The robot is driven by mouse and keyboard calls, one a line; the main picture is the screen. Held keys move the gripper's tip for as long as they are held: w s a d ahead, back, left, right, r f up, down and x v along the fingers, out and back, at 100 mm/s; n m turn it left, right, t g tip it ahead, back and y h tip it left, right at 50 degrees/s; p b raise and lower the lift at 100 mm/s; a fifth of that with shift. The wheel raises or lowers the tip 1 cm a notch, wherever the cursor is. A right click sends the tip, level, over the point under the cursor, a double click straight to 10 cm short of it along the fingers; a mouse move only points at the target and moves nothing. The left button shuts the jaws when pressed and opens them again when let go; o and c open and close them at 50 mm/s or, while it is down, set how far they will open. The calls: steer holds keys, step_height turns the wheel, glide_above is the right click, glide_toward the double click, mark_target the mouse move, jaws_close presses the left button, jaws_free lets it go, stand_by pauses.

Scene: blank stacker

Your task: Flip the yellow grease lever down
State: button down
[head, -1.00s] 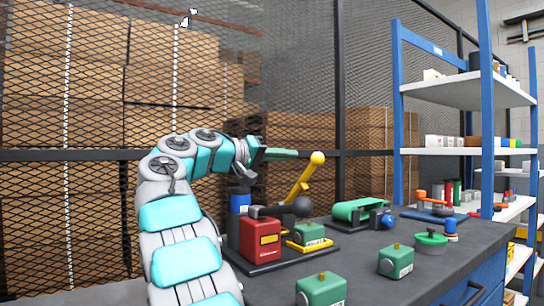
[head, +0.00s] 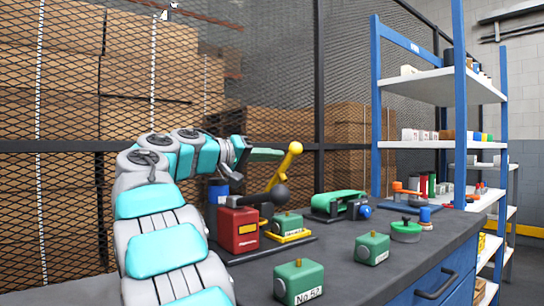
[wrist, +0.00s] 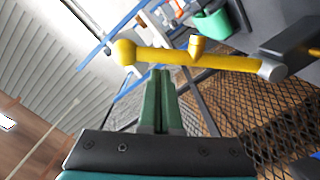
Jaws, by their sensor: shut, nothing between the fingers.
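The yellow grease lever (head: 284,168) points up and leans right, with a round yellow knob at its top. My gripper (head: 281,154) has green fingers pressed together with nothing held. Its fingertips are beside the upper lever, just left of the knob in the head view. In the wrist view the fingertips (wrist: 160,73) are close to the bar; I cannot tell whether they touch.
A dark ball-ended part (head: 280,194) and a green block on a yellow base (head: 288,224) are beside the red unit. Green blocks (head: 372,248) and a green belt device (head: 338,203) are on the bench. Blue-framed shelves (head: 440,146) stand right; mesh fencing is behind.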

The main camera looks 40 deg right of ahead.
steer(key=s+f+m+b, duration=0.1)
steer(key=b, duration=0.2)
steer(key=shift+s+a, duration=0.1)
steer(key=shift+s, duration=0.1)
steer(key=shift+a, duration=0.1)
steer(key=w+a, duration=0.1)
steer(key=a, duration=0.6)
steer(key=shift+a, duration=0.25)
